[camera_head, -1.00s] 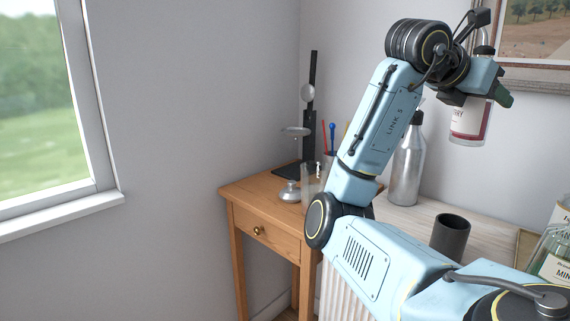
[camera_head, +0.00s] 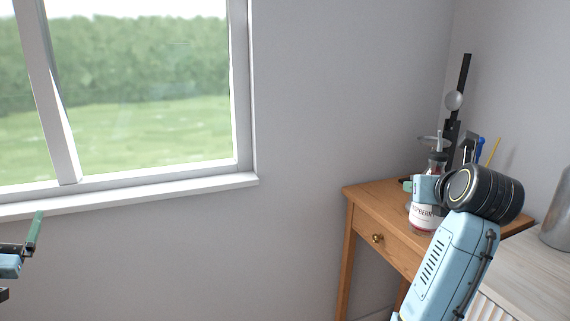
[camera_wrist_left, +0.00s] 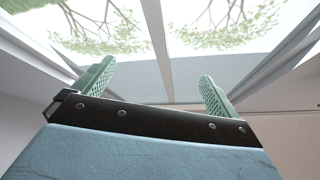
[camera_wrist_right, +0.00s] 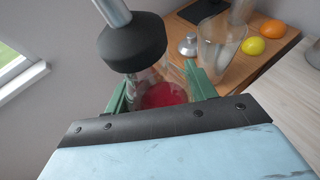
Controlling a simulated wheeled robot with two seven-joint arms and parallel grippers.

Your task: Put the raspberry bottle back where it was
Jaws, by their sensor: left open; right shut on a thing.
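The raspberry bottle (camera_head: 422,217) is upright in my right gripper (camera_head: 416,188), in front of the wooden side table in the head view. Its label is partly readable; the gripper and arm hide part of the bottle. In the right wrist view the green fingers are shut on the clear bottle, with its black collar (camera_wrist_right: 132,42) and red contents (camera_wrist_right: 163,95) showing. The bottle appears beside the table's left edge there; I cannot tell its height above the tabletop. My left gripper (camera_wrist_left: 157,75) is open and empty, facing the window; one finger shows at the head view's left edge.
The wooden side table (camera_head: 368,198) carries a dark stand (camera_head: 455,110), a glass jar (camera_wrist_right: 217,45), a silver weight (camera_wrist_right: 188,46), a lemon (camera_wrist_right: 253,46) and an orange (camera_wrist_right: 273,29). A pale counter (camera_head: 530,270) with a metal bottle (camera_head: 558,225) is at right.

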